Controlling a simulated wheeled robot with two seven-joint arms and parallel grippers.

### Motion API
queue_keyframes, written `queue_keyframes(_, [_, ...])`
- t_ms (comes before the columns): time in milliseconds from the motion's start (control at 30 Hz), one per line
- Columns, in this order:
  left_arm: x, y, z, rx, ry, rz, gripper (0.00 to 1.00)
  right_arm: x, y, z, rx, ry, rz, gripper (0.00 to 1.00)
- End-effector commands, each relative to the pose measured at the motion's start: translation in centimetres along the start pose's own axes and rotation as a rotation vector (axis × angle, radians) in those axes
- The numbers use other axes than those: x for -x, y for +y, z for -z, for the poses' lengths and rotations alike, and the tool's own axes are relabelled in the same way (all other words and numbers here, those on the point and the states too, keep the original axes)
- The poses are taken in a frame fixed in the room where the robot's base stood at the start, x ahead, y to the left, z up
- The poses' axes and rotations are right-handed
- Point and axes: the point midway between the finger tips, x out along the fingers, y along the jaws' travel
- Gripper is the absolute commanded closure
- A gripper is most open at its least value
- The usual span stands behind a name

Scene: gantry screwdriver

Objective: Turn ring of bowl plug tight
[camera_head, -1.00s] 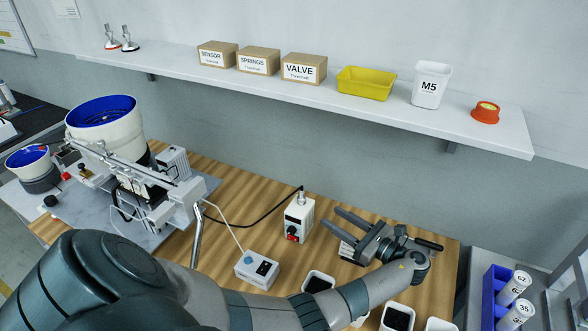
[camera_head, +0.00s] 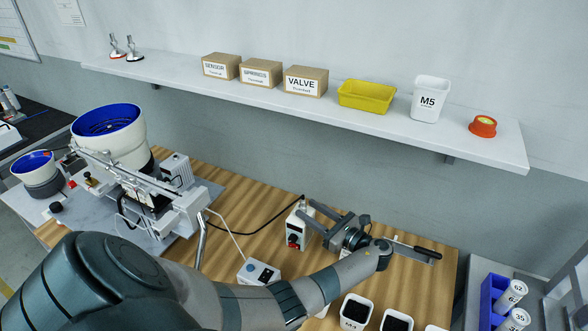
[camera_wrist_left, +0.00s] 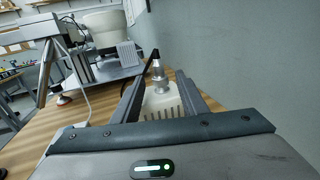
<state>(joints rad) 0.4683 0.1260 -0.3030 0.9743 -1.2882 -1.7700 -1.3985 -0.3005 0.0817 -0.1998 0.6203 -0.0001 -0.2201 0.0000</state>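The bowl plug (camera_wrist_left: 157,70) is a metal connector with a ring. It stands upright on top of a white control box (camera_head: 294,229), and a black cable leaves its top. The box, with a red switch, stands on the wooden table; it also shows in the left wrist view (camera_wrist_left: 160,103). My left gripper (camera_head: 307,210) reaches toward the box from the right, level with its upper part. In the left wrist view its two fingers (camera_wrist_left: 160,79) are apart, with plug and box between or just beyond them. I cannot tell if they touch the ring. My right gripper is out of view.
The bowl feeder (camera_head: 112,135) and its rail stand at the left. A small white switch box (camera_head: 259,272) is in front of the control box. Dark-filled bins (camera_head: 355,312) line the front edge. A shelf (camera_head: 300,104) runs along the wall behind.

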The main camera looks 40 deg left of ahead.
Motion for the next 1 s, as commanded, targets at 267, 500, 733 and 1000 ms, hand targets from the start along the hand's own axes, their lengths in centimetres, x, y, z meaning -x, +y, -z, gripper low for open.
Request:
queue_keyframes(267, [-4.8,0.1,-0.2,-0.001,-0.001,-0.002,0.61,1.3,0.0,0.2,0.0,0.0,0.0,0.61])
queue_keyframes(500, [-6.9,0.0,-0.1,-0.001,0.001,-0.002,0.61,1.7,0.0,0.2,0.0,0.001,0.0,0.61])
queue_keyframes(733, [-7.2,0.0,0.0,0.0,0.002,-0.001,0.61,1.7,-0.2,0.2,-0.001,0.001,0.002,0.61])
queue_keyframes(1000, [-7.2,0.0,0.0,0.0,0.001,-0.001,0.92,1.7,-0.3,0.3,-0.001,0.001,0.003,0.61])
